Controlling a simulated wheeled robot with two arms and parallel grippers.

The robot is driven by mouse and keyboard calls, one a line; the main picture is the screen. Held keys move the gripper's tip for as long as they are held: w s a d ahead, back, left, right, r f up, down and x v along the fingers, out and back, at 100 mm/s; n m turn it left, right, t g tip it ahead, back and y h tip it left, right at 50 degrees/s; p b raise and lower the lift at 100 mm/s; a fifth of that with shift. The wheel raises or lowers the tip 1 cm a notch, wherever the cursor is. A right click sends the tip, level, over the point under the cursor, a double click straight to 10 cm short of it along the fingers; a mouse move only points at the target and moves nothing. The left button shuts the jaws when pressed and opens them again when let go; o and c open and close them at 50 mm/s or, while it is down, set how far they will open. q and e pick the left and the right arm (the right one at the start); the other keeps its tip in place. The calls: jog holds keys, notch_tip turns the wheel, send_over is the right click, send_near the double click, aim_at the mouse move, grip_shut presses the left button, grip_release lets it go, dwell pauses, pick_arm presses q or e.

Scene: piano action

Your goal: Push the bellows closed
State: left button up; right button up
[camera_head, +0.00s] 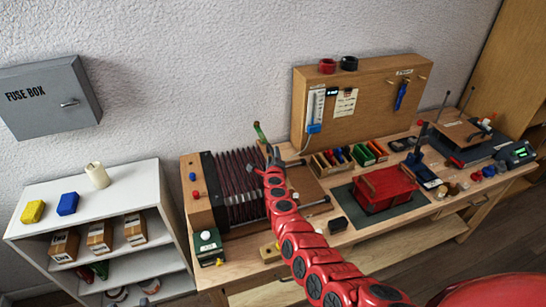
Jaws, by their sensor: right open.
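The bellows (238,178) have dark, reddish pleats and lie on the left end of the workbench. Their pleats are spread apart, between a wooden block (198,190) with a dark plate at left and the area of my gripper at right. My right gripper (284,156) is open, at the right end of the bellows. My red right arm comes in from the lower right and hides part of that end. I cannot tell whether the gripper touches the bellows. My left gripper is out of view.
A handle with a green tip (259,131) stands up behind my gripper. A red box (384,189) on a dark mat, trays of coloured items (345,157) and a wooden tool board (362,95) are to the right. A white shelf (120,190) stands left of the workbench.

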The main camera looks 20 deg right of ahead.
jog(key=shift+w+f+b, duration=0.45)
jog(key=shift+w+b, duration=0.15)
jog(key=shift+w, duration=0.25)
jog(key=shift+w+d, duration=0.2)
jog(key=shift+w, duration=0.05)
jog(key=shift+w+d+r, duration=0.2)
jog(key=shift+w, duration=0.05)
grip_shut()
jog(key=shift+f, duration=0.1)
dwell(0.5)
